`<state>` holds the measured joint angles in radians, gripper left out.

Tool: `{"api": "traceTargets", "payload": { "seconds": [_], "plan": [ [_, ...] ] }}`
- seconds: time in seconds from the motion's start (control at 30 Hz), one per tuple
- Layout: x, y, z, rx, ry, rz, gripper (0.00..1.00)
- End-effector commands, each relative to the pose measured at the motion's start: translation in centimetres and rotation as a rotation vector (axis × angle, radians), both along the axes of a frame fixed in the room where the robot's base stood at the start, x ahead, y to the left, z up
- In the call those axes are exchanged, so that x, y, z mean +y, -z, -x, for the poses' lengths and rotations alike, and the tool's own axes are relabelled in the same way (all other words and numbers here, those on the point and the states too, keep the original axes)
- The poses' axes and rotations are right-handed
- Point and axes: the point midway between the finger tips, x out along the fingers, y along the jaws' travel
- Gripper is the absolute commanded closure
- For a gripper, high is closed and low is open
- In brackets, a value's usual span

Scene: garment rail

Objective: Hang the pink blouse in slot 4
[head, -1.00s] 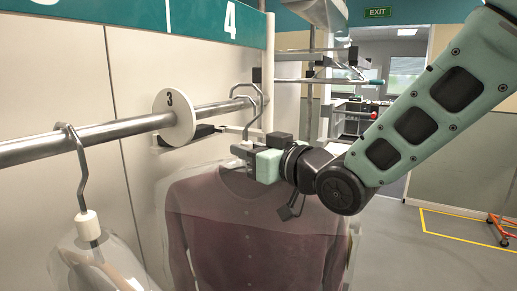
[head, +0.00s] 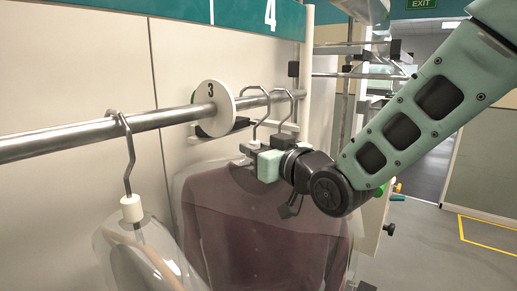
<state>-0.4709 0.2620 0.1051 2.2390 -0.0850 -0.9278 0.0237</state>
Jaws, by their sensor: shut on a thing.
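My gripper (head: 256,158) is shut on the neck of a hanger just below its metal hook (head: 256,112). A dark mauve-pink blouse (head: 260,225) in a clear cover hangs beneath the gripper. The steel rail (head: 70,138) runs from the left to the post on the right. The held hook shows at rail height, right of the disc marked 3 (head: 213,107) and below the sign's number 4 (head: 270,15). I cannot tell whether it rests on the rail. The gripper hides part of the blouse's collar.
A second metal hook (head: 291,105) shows close to the right of the held one. Another covered garment (head: 140,250) hangs left of the disc by its hook (head: 126,150). A white upright post (head: 303,75) stands at the right of the rail. Open floor lies at right.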

Motion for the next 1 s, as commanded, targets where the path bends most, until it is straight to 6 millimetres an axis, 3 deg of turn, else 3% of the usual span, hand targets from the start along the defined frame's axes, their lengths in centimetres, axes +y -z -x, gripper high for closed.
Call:
{"api": "traceTargets", "payload": {
  "seconds": [0.47,0.5,0.57,1.0],
  "plan": [
    [-0.01,0.4,-0.01,-0.002,0.0,-0.001,1.0],
    [-0.01,0.4,-0.01,-0.002,0.0,-0.001,0.7],
    [0.0,0.41,0.0,-0.002,0.0,-0.001,0.54],
    [0.09,0.59,-0.18,-0.001,-0.001,-0.001,0.53]
  ]
}}
